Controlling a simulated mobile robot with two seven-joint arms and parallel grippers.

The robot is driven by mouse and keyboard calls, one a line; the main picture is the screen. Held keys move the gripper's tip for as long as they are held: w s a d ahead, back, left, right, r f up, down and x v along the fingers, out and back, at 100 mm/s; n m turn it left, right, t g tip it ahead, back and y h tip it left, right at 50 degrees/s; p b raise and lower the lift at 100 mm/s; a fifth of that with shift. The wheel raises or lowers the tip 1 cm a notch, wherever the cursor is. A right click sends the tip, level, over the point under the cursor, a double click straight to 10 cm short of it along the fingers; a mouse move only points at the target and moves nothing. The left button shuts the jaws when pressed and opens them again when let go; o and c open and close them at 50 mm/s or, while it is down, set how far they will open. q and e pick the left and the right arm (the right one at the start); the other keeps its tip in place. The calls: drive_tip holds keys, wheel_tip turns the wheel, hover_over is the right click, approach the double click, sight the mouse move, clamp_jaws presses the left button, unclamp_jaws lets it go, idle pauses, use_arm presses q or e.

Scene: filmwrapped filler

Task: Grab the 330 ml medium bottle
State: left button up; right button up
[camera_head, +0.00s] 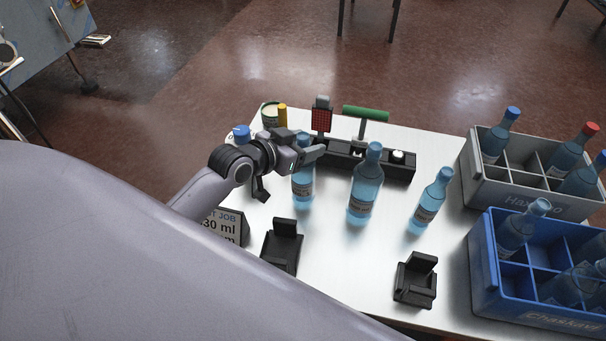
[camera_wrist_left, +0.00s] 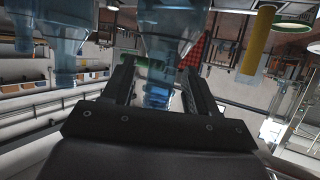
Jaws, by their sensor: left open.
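Three clear blue bottles stand upright on the white table. The left bottle (camera_head: 303,187), which looks mid-sized, is partly hidden by my left gripper (camera_head: 312,148). The tallest bottle (camera_head: 365,190) is in the middle and the smallest bottle (camera_head: 428,203) is on the right. My left gripper is open at the top of the left bottle. In the left wrist view, which looks upside down, a bottle (camera_wrist_left: 172,30) has its neck between the open fingers (camera_wrist_left: 163,92); contact cannot be told. My right gripper is not in view.
A grey crate (camera_head: 535,197) and a blue crate (camera_head: 535,308), both with bottles, stand at the right. Two black holders (camera_head: 283,245) (camera_head: 415,280) are in front. A partly hidden sign (camera_head: 225,225) reads "30 ml". A black rail (camera_head: 395,172) runs behind the bottles.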

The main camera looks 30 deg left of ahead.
use_arm(q)
drive_tip(key=shift+w+d+f, duration=0.2)
drive_tip(key=shift+w+f, duration=0.05)
drive_tip(key=shift+w, duration=0.35)
clamp_jaws()
drive_tip(key=shift+r, duration=0.15)
